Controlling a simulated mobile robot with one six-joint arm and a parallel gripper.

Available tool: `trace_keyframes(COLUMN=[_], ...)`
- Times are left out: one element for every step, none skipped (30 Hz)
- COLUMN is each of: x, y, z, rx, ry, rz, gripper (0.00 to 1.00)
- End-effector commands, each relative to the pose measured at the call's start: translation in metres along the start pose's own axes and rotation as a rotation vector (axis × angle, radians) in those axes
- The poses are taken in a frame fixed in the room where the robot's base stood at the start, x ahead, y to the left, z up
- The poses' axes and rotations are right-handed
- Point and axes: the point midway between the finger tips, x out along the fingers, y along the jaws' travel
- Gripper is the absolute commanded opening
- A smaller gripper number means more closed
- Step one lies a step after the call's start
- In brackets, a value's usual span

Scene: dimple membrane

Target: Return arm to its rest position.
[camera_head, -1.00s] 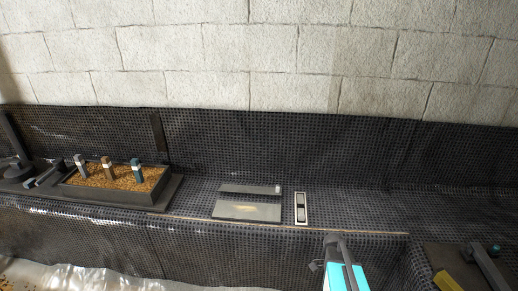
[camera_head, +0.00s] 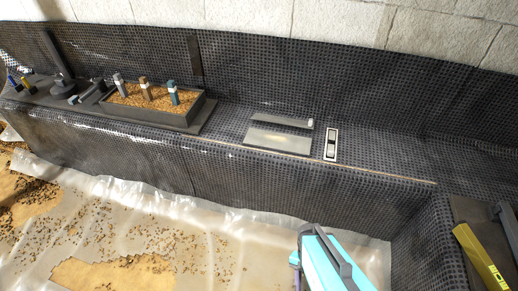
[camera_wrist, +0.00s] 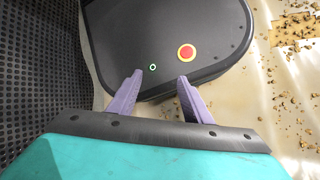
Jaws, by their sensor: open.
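My arm, teal and dark grey, shows at the bottom right of the head view, in front of the black dimpled ledge (camera_head: 300,175) and over the plastic-covered floor. My gripper (camera_wrist: 153,88) shows in the wrist view with two purple fingers spread apart and nothing between them. It points down toward my own dark base, which has a red button with a yellow ring and a small green-ringed button. In the head view the fingers are mostly hidden.
A tray of brown granules (camera_head: 150,102) with several upright samples stands on the ledge at left. A grey plate (camera_head: 278,140) and a small framed switch (camera_head: 331,145) lie mid-ledge. A yellow tool (camera_head: 478,256) is at lower right. Plastic sheeting (camera_head: 180,220) covers the floor.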

Motion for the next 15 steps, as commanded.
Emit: trace_keyframes(x=[0.001, 0.001, 0.0, -0.001, -0.001, -0.001, -0.002, -0.002, -0.002, -0.002, -0.002, -0.002, -0.003, -0.003, -0.003], y=[-0.001, -0.003, -0.005, -0.006, -0.008, -0.01, -0.012, -0.013, -0.015, -0.016, -0.017, -0.018, -0.019, -0.019, -0.019], z=[0.002, 0.002, 0.001, 0.001, 0.0, 0.0, -0.001, -0.002, -0.004, -0.004, -0.005, -0.006, -0.007, -0.008, -0.008], rx=[-0.054, -0.09, -0.139, -0.175, -0.211, -0.259, -0.295, -0.329, -0.373, -0.404, -0.433, -0.468, -0.49, -0.51, -0.532], ry=[0.005, 0.009, 0.016, 0.023, 0.029, 0.036, 0.042, 0.049, 0.058, 0.063, 0.068, 0.075, 0.079, 0.082, 0.085], rz=[-0.014, -0.022, -0.032, -0.04, -0.048, -0.057, -0.063, -0.068, -0.073, -0.076, -0.079, -0.08, -0.08, -0.08, -0.08], gripper=[0.45, 0.45, 0.45, 0.45, 0.45, 0.45, 0.45, 0.45, 0.45, 0.45, 0.45, 0.45, 0.45, 0.45, 0.45])
